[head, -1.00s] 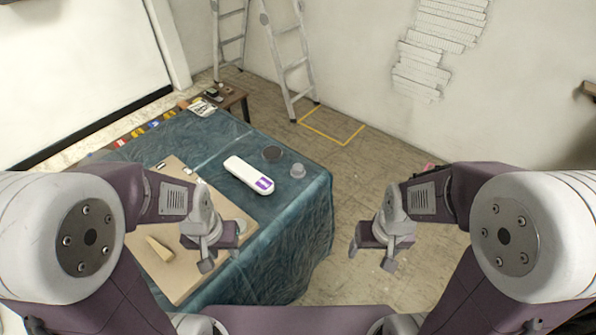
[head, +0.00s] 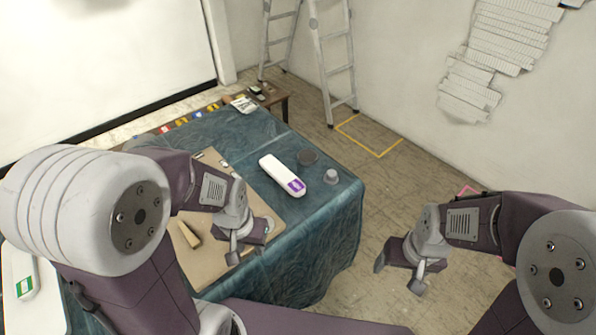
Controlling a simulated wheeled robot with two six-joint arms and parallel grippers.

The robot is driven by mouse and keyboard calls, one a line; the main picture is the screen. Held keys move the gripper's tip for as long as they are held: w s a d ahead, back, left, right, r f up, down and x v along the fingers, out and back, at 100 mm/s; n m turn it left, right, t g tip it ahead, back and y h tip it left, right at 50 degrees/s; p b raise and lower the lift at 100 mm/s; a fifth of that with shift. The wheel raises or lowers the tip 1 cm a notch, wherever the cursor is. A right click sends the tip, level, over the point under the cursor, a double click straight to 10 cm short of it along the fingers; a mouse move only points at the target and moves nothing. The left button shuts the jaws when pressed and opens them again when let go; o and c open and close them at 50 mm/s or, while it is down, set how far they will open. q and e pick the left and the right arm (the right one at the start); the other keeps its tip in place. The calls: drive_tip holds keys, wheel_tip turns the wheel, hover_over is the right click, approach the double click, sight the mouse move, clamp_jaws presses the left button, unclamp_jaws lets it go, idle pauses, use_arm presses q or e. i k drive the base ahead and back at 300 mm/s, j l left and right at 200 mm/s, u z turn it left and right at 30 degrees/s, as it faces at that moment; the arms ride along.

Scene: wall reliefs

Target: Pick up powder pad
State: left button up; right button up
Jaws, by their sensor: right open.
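No thing is clearly marked as the powder pad. On the blue-green cloth of the table (head: 330,225) lie a dark round flat thing (head: 307,157), a small grey round piece (head: 331,176) beside it, and a long white case with a purple label (head: 282,174). I cannot tell which, if any, is the pad. My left gripper (head: 248,248) is over the table's near side, open and apparently empty, in front of these things. My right gripper (head: 398,275) is open and empty, over the floor right of the table.
A tan board (head: 210,263) with a wedge-shaped block (head: 189,234) lies on the table's left part. A small brown side table (head: 270,98) and ladders (head: 334,60) stand behind. A white case with a green label (head: 26,286) is at far left. The right floor is mostly clear.

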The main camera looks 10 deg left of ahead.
sight(330, 178)
drive_tip(key=i+l+u, duration=0.25)
drive_tip(key=u, duration=0.2)
drive_tip(key=i+l+u, duration=0.2)
drive_tip(key=l+u, duration=0.25)
drive_tip(key=i+l+u, duration=0.1)
drive_tip(key=l+u, duration=1.2)
drive_tip(key=l, duration=0.25)
